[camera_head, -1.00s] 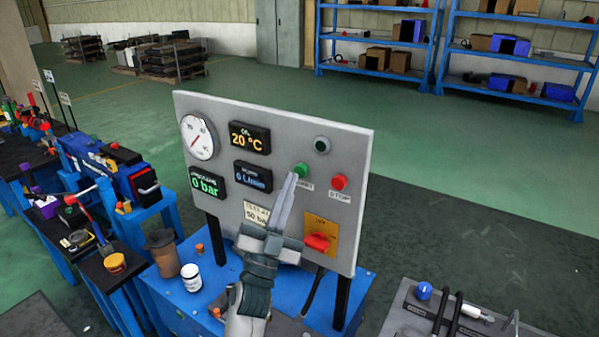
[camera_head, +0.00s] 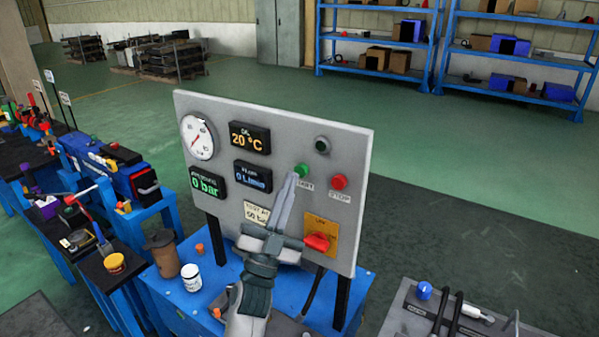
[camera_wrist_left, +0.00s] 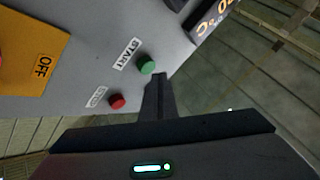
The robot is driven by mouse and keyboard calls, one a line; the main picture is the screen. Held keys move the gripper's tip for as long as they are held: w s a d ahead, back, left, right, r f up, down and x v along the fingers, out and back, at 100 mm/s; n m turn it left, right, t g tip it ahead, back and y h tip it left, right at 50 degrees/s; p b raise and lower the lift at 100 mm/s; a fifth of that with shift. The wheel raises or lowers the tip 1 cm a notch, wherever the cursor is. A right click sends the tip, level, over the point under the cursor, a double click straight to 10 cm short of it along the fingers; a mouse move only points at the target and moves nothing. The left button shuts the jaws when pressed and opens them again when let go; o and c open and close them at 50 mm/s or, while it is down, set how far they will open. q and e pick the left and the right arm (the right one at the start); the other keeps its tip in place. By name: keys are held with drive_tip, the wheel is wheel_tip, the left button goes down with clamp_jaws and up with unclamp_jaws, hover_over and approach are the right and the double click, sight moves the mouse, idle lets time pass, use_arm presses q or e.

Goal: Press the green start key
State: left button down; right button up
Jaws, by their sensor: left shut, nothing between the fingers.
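The green start key (camera_head: 301,170) sits on the grey control panel (camera_head: 285,130), above the START label. My left gripper (camera_head: 293,177) is shut and empty, its tips just below and close to the green key in the head view. In the left wrist view the green key (camera_wrist_left: 147,65) shows just above the shut fingertips (camera_wrist_left: 159,77). I cannot tell whether the tips touch it. The red stop key (camera_head: 339,182) is to the right of the green one. My right gripper is not in view.
An orange switch plate with a red knob (camera_head: 317,242) is below the keys. A dark round fitting (camera_head: 322,145) is above them. A white jar (camera_head: 191,278) and a brown cup (camera_head: 163,253) stand on the blue table (camera_head: 220,273) at the panel's left.

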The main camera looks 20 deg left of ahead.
use_arm(q)
drive_tip(key=shift+w+d, duration=0.1)
drive_tip(key=shift+w, duration=0.75)
idle(0.9)
drive_tip(key=shift+s, duration=0.1)
idle(0.3)
drive_tip(key=shift+s, duration=0.8)
drive_tip(key=shift+s, duration=0.1)
drive_tip(key=shift+s+a+p, duration=0.25)
drive_tip(key=shift+s+p, duration=0.05)
drive_tip(key=shift+s, duration=0.9)
drive_tip(key=shift+s+a+p, duration=0.2)
drive_tip(key=shift+s+p, duration=0.05)
drive_tip(key=shift+s, duration=0.95)
drive_tip(key=shift+f, duration=0.1)
